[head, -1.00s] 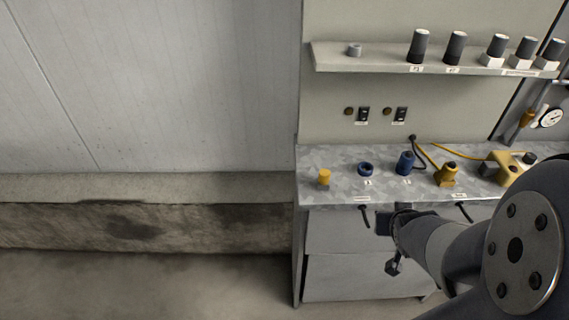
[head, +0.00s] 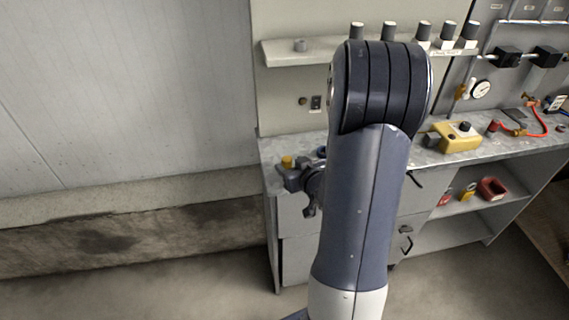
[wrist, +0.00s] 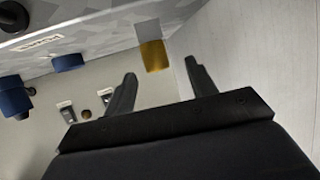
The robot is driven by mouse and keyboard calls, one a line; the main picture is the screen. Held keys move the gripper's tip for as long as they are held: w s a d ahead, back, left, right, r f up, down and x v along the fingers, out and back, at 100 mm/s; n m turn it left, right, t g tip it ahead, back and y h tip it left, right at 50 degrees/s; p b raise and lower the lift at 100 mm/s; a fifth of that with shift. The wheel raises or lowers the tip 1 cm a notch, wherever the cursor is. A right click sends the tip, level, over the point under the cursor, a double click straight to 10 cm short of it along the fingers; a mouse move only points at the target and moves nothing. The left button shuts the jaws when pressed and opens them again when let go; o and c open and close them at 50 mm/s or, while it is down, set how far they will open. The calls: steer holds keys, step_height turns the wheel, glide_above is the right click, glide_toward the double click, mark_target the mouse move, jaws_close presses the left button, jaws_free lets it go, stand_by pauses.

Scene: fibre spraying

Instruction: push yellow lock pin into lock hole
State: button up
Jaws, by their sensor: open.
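A short yellow cylinder (head: 287,161), which looks like the yellow lock pin, stands near the left end of the metal worktop. In the wrist view it (wrist: 154,56) shows just beyond the gap between my fingers. My gripper (head: 291,178) is at the front left edge of the worktop, close to the cylinder in the head view. In the wrist view my gripper (wrist: 160,70) is open, with a finger on each side and nothing held. I cannot make out the lock hole in either view.
A blue ring-shaped part (wrist: 68,62) and a blue cylinder (wrist: 14,97) stand farther along the worktop (head: 400,160). My arm hides the worktop's middle in the head view. A yellow box (head: 457,137) stands to the right.

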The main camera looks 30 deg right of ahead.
mark_target(287, 159)
steer(key=x, duration=0.2)
steer(key=p+x, duration=0.1)
steer(key=x, duration=0.2)
steer(key=shift+d+r, duration=0.2)
steer(key=shift+r, duration=0.05)
steer(key=shift+w+f, duration=0.25)
steer(key=shift+w, duration=0.3)
steer(key=c, duration=1.1)
